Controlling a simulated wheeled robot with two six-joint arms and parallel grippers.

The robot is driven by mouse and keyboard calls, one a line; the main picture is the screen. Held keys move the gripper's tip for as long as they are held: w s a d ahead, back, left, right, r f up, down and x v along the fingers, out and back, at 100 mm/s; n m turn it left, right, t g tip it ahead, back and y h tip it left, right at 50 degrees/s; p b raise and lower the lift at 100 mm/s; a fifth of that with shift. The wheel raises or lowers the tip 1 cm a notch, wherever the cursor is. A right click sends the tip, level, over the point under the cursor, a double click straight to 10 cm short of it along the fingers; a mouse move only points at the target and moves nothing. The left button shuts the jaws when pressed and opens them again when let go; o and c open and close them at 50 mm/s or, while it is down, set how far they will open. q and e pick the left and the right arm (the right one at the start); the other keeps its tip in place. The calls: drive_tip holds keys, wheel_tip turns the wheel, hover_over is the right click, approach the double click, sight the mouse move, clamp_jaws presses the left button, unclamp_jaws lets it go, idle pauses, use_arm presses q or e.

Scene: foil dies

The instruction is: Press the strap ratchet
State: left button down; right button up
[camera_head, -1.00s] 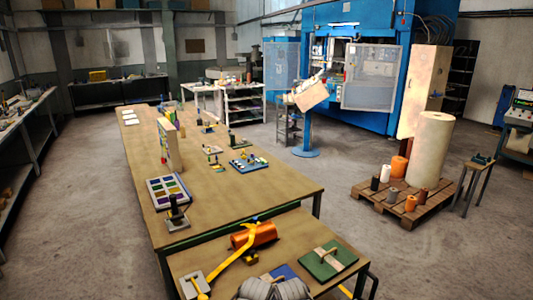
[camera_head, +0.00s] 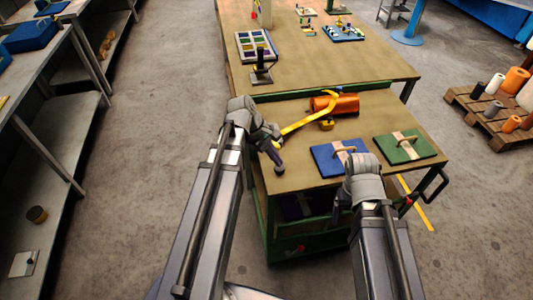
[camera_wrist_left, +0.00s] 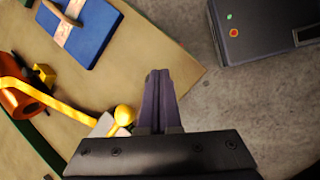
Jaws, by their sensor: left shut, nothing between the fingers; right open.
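The strap ratchet shows in the left wrist view as a pale base (camera_wrist_left: 103,124) with a yellow ball-ended lever (camera_wrist_left: 124,115). In the head view my left arm hides most of it. A yellow strap (camera_head: 297,125) runs from it over a copper-orange roll (camera_head: 346,104). My left gripper (camera_head: 279,168) is shut and empty beside the ratchet, near the table's left edge. In the left wrist view its fingers (camera_wrist_left: 158,98) are just right of the yellow knob, apparently apart from it. My right gripper (camera_head: 338,208) is open near the table's front edge, away from the ratchet.
A blue pad (camera_head: 326,162) and a green pad (camera_head: 419,149), each with a handle, lie on the near table (camera_head: 390,118). A small yellow block (camera_head: 326,125) is by the roll. A longer table (camera_head: 350,70) stands behind, with a stand (camera_head: 262,70). A shelf bench is at left.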

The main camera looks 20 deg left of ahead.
use_arm(q)
drive_tip(key=w+a+r+n+t+h+b, duration=0.1)
drive_tip(key=w+a+n+t+h, duration=0.1)
drive_tip(key=a+n, duration=0.7)
drive_tip(key=w+a+t, duration=0.1)
drive_tip(key=a, duration=0.2)
drive_tip(key=shift+r+n+b, duration=0.25)
drive_tip(key=shift+n+b, duration=0.05)
drive_tip(key=shift+n, duration=0.1)
drive_tip(key=shift+w, duration=0.1)
drive_tip(key=b, duration=0.7)
hover_over(266, 161)
drive_tip(key=f, duration=0.6)
drive_tip(key=shift+s+a+f, duration=0.3)
drive_tip(key=shift+f, duration=0.05)
drive_tip(key=shift+w+d+f, duration=0.25)
drive_tip(key=shift+d+f, duration=0.1)
drive_tip(key=shift+d, duration=0.05)
drive_tip(key=shift+r, duration=0.1)
